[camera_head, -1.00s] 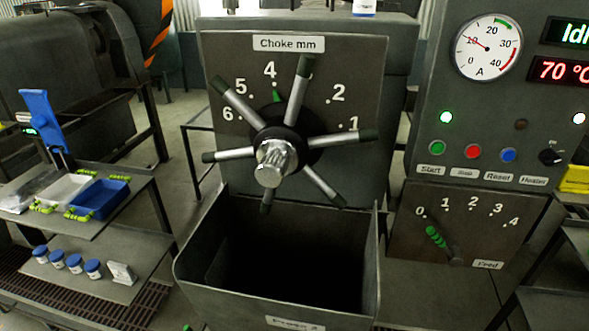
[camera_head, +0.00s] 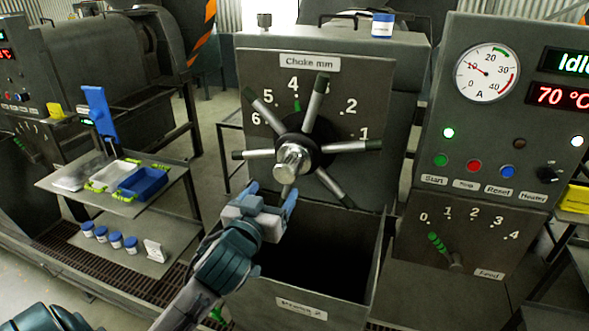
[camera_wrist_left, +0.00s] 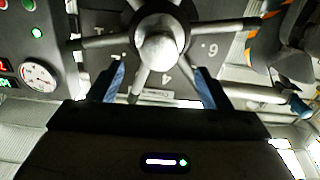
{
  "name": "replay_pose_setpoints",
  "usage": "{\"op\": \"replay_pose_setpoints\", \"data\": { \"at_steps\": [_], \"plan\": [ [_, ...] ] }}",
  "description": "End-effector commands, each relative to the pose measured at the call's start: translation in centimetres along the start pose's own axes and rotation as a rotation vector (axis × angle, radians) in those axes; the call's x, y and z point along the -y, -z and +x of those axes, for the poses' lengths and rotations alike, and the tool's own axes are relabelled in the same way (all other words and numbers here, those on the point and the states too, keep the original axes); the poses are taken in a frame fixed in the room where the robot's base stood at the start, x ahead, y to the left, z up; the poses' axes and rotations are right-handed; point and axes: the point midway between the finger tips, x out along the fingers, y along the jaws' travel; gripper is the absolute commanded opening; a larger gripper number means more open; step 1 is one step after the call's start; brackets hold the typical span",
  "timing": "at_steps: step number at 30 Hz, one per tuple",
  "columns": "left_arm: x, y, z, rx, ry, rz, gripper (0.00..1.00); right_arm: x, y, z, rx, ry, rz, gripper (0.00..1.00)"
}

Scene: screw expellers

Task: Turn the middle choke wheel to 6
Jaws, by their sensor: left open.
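The choke wheel (camera_head: 292,160) has a silver hub, a black centre and several metal spokes with dark tips. It is mounted on the "Choke mm" panel (camera_head: 380,90) of Press 2. The green pointer (camera_head: 296,104) is just below the 4; the 3 is hidden behind a spoke. My left gripper (camera_head: 271,192) is open below and slightly left of the hub, in front of the lower spokes. In the left wrist view the wheel hub (camera_wrist_left: 158,48) lies ahead, between the two spread blue fingers (camera_wrist_left: 160,85). A spoke runs between the fingers; I see no grip on it. My right gripper is not in view.
An open dark bin (camera_head: 316,308) is below the wheel. A control panel (camera_head: 505,125) with gauge, buttons and Feed lever stands at right. A shelf with blue tray (camera_head: 143,184) and jars (camera_head: 115,240) is at left. A jar (camera_head: 382,25) stands atop the press.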

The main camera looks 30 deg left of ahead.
Motion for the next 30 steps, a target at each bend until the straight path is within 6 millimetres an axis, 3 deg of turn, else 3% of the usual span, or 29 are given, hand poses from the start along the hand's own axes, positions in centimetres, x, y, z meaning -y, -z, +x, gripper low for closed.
{"op": "replay_pose_setpoints", "data": {
  "at_steps": [12,14,21,30],
  "plan": [
    [0.0,-0.3,2.9,-0.009,-0.001,-0.001,0.72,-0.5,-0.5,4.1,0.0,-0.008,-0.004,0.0],
    [0.0,0.5,4.4,-0.001,0.002,-0.003,0.72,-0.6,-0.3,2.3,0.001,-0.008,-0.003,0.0],
    [0.0,0.4,8.8,-0.002,0.001,-0.002,0.72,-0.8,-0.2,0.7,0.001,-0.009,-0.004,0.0],
    [0.0,0.1,10.8,-0.004,-0.001,-0.001,0.72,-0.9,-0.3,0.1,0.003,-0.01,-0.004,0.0]
  ]
}}
